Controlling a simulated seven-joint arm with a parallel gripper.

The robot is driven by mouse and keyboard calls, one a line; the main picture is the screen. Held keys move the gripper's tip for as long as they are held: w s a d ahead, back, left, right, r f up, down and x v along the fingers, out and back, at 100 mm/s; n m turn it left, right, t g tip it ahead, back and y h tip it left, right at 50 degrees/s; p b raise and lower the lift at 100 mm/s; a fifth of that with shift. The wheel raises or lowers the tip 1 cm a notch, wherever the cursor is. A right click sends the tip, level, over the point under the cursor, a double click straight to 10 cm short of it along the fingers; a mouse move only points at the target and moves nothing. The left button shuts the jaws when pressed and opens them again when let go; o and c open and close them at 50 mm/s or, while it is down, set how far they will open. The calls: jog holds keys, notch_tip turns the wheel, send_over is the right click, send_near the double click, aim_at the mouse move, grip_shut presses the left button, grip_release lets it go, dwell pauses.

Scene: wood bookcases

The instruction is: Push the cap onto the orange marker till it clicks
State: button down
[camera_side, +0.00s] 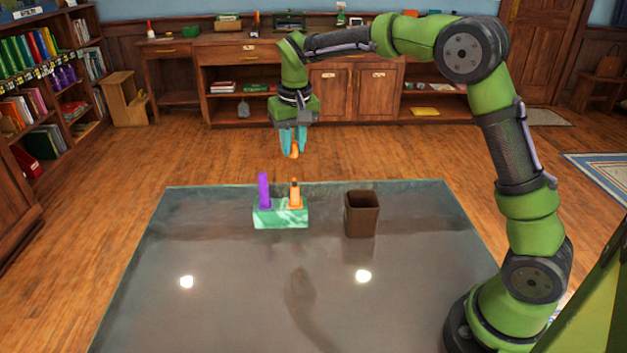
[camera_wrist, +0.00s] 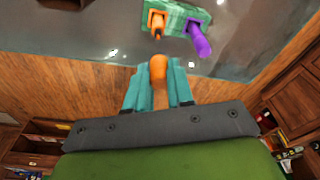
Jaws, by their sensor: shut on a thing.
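The orange marker (camera_side: 295,196) stands upright in the right side of a green block (camera_side: 280,217), its dark tip bare and pointing up. It also shows in the wrist view (camera_wrist: 157,20). My gripper (camera_side: 293,142) is shut on the orange cap (camera_side: 294,151), which pokes out below the teal fingers. In the wrist view the cap (camera_wrist: 158,75) sits between both fingers. In the side view the cap is above the marker's tip, with a clear gap between them.
A purple marker (camera_side: 264,190) stands in the left side of the block, close beside the orange one. A dark brown square cup (camera_side: 361,214) stands to the right on the grey table (camera_side: 230,290). The front of the table is clear.

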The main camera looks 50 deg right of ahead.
aim_at(294, 180)
jog(key=shift+f, duration=2.5)
jog(key=shift+f, duration=1.5)
jog(key=c, duration=0.9)
grip_release()
jog(key=shift+o, duration=0.4)
jog(key=o, duration=0.4)
jog(key=shift+r, duration=3.5)
